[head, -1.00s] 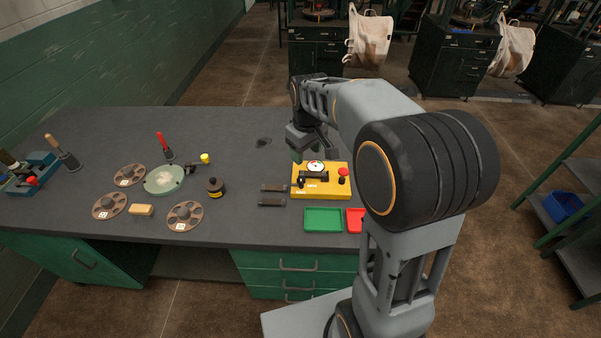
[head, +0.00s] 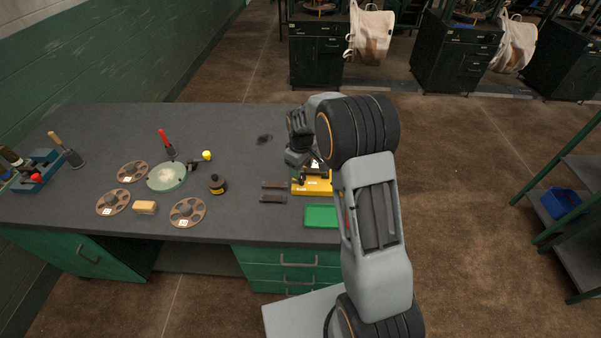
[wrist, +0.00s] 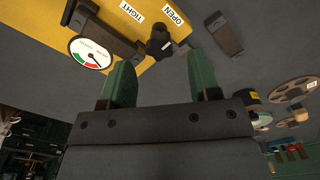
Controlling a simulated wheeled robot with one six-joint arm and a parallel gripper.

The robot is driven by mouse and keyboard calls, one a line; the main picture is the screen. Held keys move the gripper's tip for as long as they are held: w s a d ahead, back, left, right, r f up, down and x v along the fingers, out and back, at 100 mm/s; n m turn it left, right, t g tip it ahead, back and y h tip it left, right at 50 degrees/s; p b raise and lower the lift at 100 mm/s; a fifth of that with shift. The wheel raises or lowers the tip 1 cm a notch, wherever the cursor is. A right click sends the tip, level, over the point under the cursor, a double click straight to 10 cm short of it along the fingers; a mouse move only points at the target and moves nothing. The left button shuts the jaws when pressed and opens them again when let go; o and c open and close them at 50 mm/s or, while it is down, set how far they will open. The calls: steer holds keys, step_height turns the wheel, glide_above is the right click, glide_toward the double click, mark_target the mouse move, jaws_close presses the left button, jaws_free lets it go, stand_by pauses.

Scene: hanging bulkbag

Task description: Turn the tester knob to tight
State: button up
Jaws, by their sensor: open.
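The yellow tester (head: 312,185) sits on the bench, mostly hidden behind my arm in the head view. In the wrist view its yellow face (wrist: 110,20) shows a round dial (wrist: 90,53) with red and green zones and a black knob (wrist: 159,42). The labels TIGHT (wrist: 131,12) and OPEN (wrist: 173,12) stand beside the knob, and the knob lies nearer the panel's edge. My gripper (wrist: 165,78) is open with two green fingers, apart from the knob. The knob appears beyond the gap between the fingertips, and nothing is held.
A green tray (head: 320,216) lies in front of the tester.

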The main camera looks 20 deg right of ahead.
steer(key=shift+f, duration=1.55)
steer(key=c, duration=0.9)
